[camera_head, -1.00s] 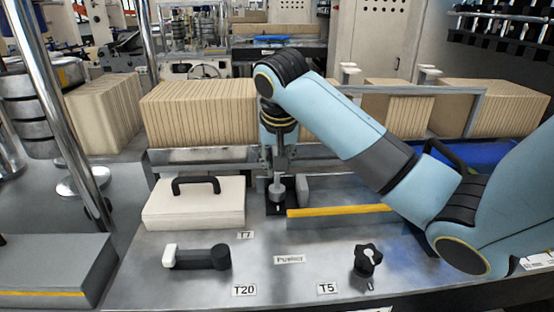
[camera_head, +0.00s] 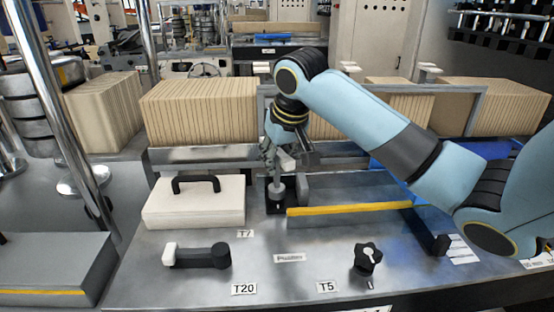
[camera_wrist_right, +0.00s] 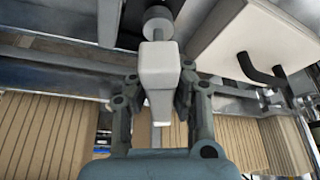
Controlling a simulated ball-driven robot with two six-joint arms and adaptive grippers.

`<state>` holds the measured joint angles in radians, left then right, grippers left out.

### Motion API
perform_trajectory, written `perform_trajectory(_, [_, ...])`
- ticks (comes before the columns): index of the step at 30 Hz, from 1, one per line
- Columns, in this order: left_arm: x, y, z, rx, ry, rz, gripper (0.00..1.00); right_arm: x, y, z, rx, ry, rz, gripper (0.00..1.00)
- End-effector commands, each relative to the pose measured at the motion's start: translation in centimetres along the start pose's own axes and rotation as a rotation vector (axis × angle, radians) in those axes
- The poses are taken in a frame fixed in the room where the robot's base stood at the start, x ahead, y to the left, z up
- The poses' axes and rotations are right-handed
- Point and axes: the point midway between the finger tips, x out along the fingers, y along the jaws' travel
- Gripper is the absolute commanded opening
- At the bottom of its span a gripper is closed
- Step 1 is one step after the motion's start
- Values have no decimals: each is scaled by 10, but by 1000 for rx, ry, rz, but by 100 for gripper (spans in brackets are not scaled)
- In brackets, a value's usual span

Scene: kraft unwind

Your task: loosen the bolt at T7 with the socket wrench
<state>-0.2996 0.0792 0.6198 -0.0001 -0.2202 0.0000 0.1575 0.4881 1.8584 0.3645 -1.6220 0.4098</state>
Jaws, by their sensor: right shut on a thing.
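My right gripper (camera_head: 280,158) is shut on the pale grey handle of the socket wrench (camera_head: 277,189). In the right wrist view the handle (camera_wrist_right: 158,66) lies between the two fingers of the gripper (camera_wrist_right: 157,92), with the round grey socket end (camera_wrist_right: 158,23) beyond them. In the head view the socket end points down over a small dark block, behind and right of the T7 label (camera_head: 245,234). The bolt itself is hidden, so I cannot tell how the socket sits on it. My left gripper is out of view.
A white cover with a black handle (camera_head: 194,203) stands left of the wrench. A yellow-edged grey bar (camera_head: 350,209) lies to its right. A black crank (camera_head: 197,257) and a black knob (camera_head: 367,260) stand in front. Brown cardboard stacks (camera_head: 200,110) stand behind.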

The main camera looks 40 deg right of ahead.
Motion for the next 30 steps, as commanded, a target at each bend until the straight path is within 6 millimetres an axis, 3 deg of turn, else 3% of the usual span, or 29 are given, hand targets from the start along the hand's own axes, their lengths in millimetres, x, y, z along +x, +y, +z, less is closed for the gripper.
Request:
perform_trajectory(9, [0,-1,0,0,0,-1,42,-1,1,0,-180,0,-73,0])
perform_trajectory(16, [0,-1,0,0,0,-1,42,-1,0,0,-195,0,-80,0])
perform_trajectory(22, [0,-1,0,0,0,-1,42,-2,1,0,-360,0,-147,0])
perform_trajectory(30, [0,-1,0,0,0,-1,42,-2,0,0,-389,0,-159,0])
